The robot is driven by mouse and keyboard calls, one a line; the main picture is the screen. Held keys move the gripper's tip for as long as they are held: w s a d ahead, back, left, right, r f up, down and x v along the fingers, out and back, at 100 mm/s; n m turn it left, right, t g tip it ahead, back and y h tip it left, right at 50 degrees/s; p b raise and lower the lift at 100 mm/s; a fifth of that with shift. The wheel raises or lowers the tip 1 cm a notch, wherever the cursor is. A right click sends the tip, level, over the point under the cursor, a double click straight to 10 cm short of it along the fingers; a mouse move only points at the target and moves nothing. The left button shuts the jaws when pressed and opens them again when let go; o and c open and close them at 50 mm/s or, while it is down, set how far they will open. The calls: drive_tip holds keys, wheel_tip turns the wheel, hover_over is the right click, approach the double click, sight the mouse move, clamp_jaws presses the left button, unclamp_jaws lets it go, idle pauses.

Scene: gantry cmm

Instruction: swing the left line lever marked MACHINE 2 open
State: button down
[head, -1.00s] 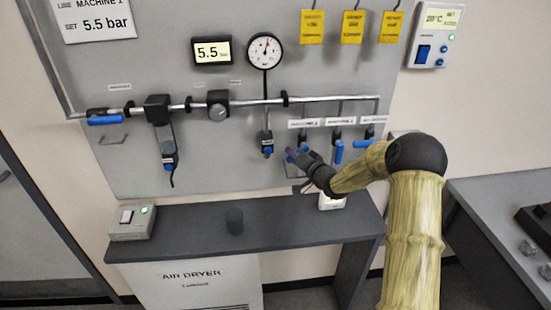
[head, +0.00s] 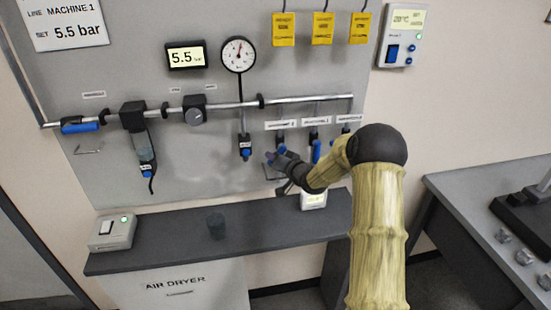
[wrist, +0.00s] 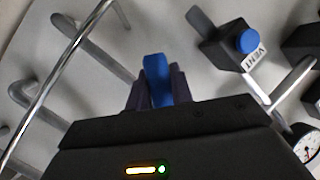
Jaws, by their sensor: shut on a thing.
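The left line lever has a blue handle (wrist: 157,75), seen in the wrist view between the two dark fingers of my gripper (wrist: 157,88). The fingers are shut on it from both sides. In the head view my gripper (head: 274,157) is at the left drop of the pipe, below a small white label (head: 281,125) too small to read surely. There the gripper hides most of the lever, and its exact angle is unclear. The middle lever (head: 317,151) hangs blue and downward just to the right. The right lever is mostly hidden behind my arm.
A blue VENT button (wrist: 248,41) on a black valve is close by in the wrist view. In the head view a drain valve (head: 244,147) hangs left of my gripper. A dark shelf (head: 260,212) is below. A round gauge (head: 238,55) is above.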

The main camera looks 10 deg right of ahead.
drive_tip(key=shift+f, duration=0.25)
drive_tip(key=c, duration=1.2)
unclamp_jaws()
drive_tip(key=shift+r, duration=0.1)
drive_tip(key=shift+c, duration=0.2)
drive_tip(key=shift+d, duration=0.1)
drive_tip(key=shift+r, duration=0.1)
drive_tip(key=shift+a, duration=0.2)
drive_tip(key=shift+s+d, duration=0.1)
